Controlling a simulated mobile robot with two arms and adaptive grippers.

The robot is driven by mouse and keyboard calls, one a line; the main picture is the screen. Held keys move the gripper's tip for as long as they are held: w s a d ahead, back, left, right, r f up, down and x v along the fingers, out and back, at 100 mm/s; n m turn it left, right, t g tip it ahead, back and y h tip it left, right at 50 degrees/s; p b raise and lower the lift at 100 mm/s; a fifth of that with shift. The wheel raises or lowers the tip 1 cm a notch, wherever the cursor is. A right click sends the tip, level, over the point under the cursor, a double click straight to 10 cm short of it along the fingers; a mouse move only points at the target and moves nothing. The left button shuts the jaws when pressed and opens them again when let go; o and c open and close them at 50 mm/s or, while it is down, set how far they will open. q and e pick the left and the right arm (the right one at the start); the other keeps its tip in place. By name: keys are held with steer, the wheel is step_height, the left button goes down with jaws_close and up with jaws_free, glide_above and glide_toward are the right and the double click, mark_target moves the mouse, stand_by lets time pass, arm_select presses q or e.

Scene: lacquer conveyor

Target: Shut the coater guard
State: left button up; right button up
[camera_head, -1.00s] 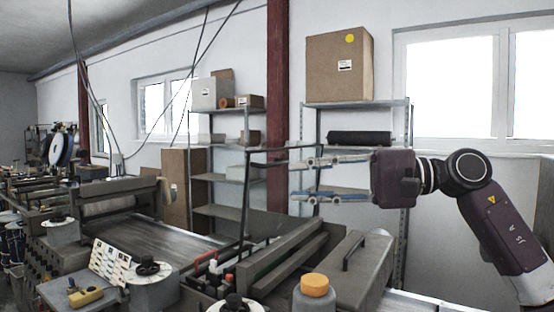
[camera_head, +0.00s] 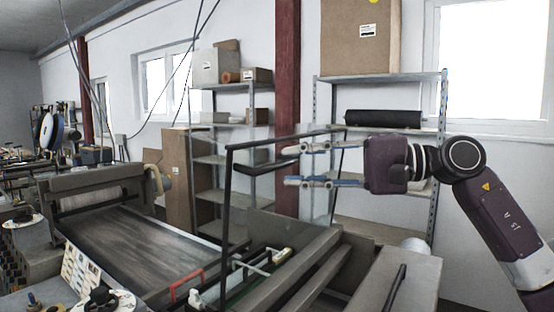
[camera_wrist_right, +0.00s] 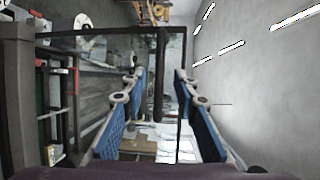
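The coater guard (camera_head: 226,215) is a dark-framed panel standing raised over the coater, with a black handle bar (camera_head: 262,169) near its top. My right gripper (camera_head: 288,166) is open beside the guard, one finger above the other in the head view, at about the handle's height. In the right wrist view the handle bar (camera_wrist_right: 159,75) runs between the lines of the blue-padded fingers (camera_wrist_right: 160,92), with the guard's frame edge close to the right finger. I cannot tell whether the fingers touch the guard. My left gripper is not in view.
The coater's grey body and rails (camera_head: 318,262) lie below the guard, with a grey cover (camera_head: 400,275) at right. A dark conveyor belt (camera_head: 130,240) runs at left. A metal shelf (camera_head: 385,77) with a cardboard box (camera_head: 360,45) stands behind my right arm.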

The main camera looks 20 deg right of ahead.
mark_target(280, 166)
steer(key=p+x, duration=0.1)
steer(key=x, duration=0.3)
steer(key=shift+r, duration=0.1)
steer(key=shift+w+a, duration=0.1)
steer(key=shift+w, duration=0.15)
jaws_close()
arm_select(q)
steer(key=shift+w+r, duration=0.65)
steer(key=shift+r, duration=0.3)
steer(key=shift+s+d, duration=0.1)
arm_select(e)
steer(key=shift+a, duration=0.1)
